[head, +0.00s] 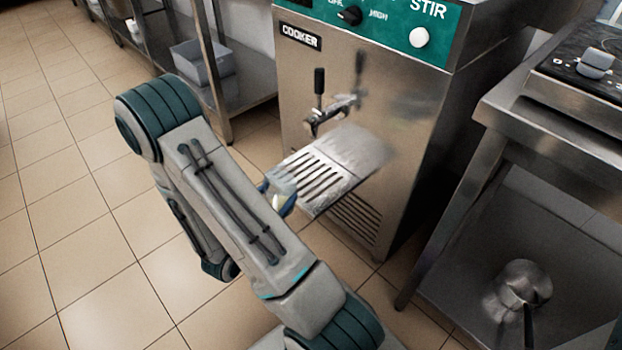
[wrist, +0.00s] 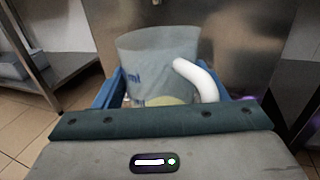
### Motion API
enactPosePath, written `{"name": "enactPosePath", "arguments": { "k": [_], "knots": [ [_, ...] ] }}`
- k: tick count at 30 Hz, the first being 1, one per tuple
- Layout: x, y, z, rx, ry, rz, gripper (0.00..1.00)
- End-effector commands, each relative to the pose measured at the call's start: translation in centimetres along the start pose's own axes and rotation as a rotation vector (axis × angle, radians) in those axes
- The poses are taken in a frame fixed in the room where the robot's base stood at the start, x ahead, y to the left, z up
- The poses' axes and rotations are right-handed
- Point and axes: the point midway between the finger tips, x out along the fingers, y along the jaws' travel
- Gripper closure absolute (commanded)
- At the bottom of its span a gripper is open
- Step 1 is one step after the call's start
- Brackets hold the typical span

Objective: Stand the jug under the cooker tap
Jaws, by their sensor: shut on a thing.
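The jug (wrist: 155,62) is translucent with blue marking and a white handle (wrist: 197,78) on its right side. It looks upright in the wrist view. My gripper (wrist: 163,90) is shut on it, with blue fingers on both sides. In the head view my arm hides most of the gripper and jug; a blue finger shows near the tray's left edge. The cooker (head: 375,90) is a steel cabinet with a green panel. Its tap (head: 327,112) has a black lever and sits above a slotted drip tray (head: 318,180). I cannot tell whether the jug touches the tray.
A steel table (head: 500,115) with a dark-topped appliance (head: 580,75) stands close right of the cooker. A pan (head: 523,283) sits on its lower shelf. A steel rack (head: 215,100) with a grey bin (head: 203,65) stands behind left. The tiled floor at left is clear.

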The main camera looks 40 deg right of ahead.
Motion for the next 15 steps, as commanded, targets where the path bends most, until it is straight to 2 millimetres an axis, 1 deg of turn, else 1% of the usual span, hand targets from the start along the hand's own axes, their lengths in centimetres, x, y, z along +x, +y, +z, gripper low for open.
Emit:
{"name": "enactPosePath", "arguments": {
  "k": [5, 12, 15],
  "knots": [
    [4.2, -0.2, -0.2, 0.005, -0.003, -0.011, 0.62],
    [10.7, -0.2, -0.2, 0.005, -0.004, -0.009, 0.62],
    [13.1, -0.2, -0.2, 0.004, -0.003, -0.007, 0.62]
  ]
}}
